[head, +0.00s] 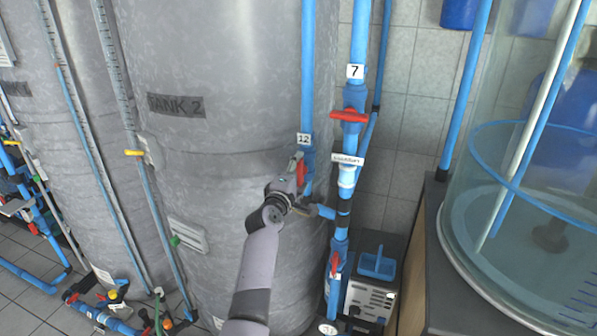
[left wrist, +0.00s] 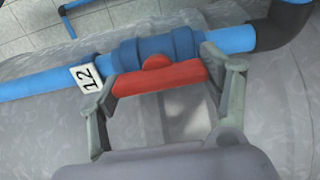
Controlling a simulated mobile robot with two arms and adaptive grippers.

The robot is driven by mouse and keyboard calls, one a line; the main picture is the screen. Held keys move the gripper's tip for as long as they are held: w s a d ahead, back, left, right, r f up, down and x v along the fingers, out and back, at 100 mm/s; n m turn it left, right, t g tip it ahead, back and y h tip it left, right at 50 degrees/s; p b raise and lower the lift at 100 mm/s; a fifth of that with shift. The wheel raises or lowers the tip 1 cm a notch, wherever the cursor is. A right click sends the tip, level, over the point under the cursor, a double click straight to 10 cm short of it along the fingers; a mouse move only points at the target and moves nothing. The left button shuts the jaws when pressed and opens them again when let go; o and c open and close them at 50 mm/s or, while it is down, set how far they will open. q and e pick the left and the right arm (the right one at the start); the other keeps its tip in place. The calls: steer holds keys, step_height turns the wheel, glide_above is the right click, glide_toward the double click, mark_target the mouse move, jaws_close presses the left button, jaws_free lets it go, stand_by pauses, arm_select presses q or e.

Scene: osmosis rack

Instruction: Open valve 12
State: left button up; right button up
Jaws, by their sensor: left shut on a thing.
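Valve 12 has a red handle (head: 301,172) on a blue vertical pipe beside Tank 2, just under a white label "12" (head: 304,139). In the left wrist view the red handle (left wrist: 160,77) lies along the blue pipe and valve body (left wrist: 155,50), with the "12" label (left wrist: 87,78) to its left. My left gripper (head: 296,172) is at the handle. In the left wrist view its two fingers (left wrist: 165,85) are at the two ends of the handle, shut on it. My right gripper is not in view.
Tank 2 (head: 215,100) stands directly behind and left of the valve. Another pipe with red valve 7 (head: 349,116) runs close on the right. A large clear tank (head: 500,225) stands at the right, and a pump unit (head: 370,295) is on the floor below.

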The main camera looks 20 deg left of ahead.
arm_select(q)
steer(key=shift+f, duration=0.1)
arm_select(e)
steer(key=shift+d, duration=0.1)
arm_select(q)
steer(key=o, duration=1.2)
steer(key=shift+c, duration=0.2)
